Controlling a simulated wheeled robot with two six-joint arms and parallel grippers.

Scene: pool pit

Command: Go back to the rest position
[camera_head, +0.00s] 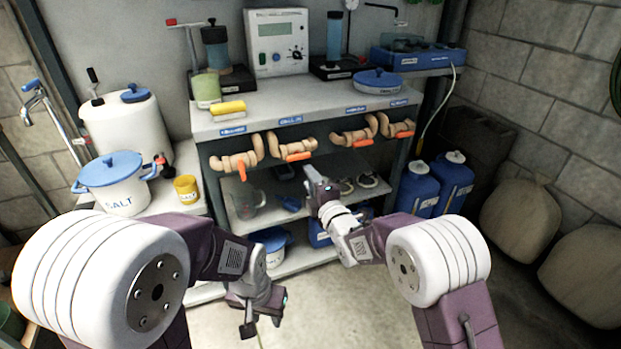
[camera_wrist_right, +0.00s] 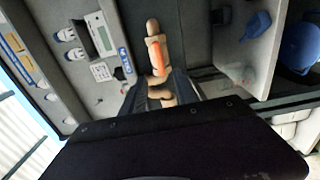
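My right gripper (camera_head: 316,186) is in front of the bench, below the pipe valves with orange handles. In the right wrist view its two dark fingers (camera_wrist_right: 160,92) are spread apart. A tan pipe valve with an orange handle (camera_wrist_right: 157,58) shows beyond and between them; I see no grip on it. In the head view the nearest valves (camera_head: 289,145) stand above the gripper, apart from it. My left gripper (camera_head: 262,318) hangs low over the floor in front of the bench, pointing down. Its fingers look apart with nothing between them.
The bench (camera_head: 300,98) carries a meter box (camera_head: 277,42) and has shelves below. At left are a white salt tub (camera_head: 116,183) and a yellow cup (camera_head: 187,189). Blue canisters (camera_head: 418,188) and sacks (camera_head: 520,216) stand at right. The floor (camera_head: 330,300) between my arms is clear.

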